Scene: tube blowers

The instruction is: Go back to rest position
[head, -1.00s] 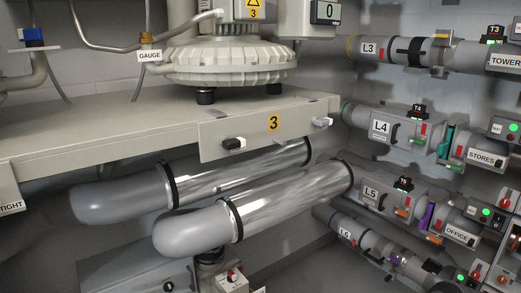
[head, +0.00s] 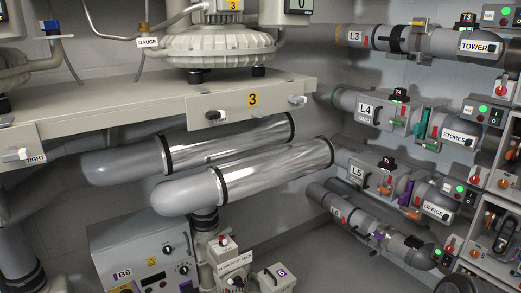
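Neither of my grippers nor my arms shows in the head view, so I cannot see their pose or what they hold. In front of me is a blower unit (head: 218,47) with a ribbed round housing, standing on a beige shelf (head: 110,98). The shelf's front panel carries a yellow label "3" (head: 253,99). Two shiny metal pipes with grey elbows run below it, an upper pipe (head: 230,143) and a lower pipe (head: 275,167).
At right, tube lines labelled L3 (head: 355,36), L4 (head: 366,109) and L5 (head: 357,172) run along the wall, with control boxes at the right edge. A grey box labelled B6 (head: 145,257) stands low at left. Some floor (head: 300,245) shows clear at bottom centre.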

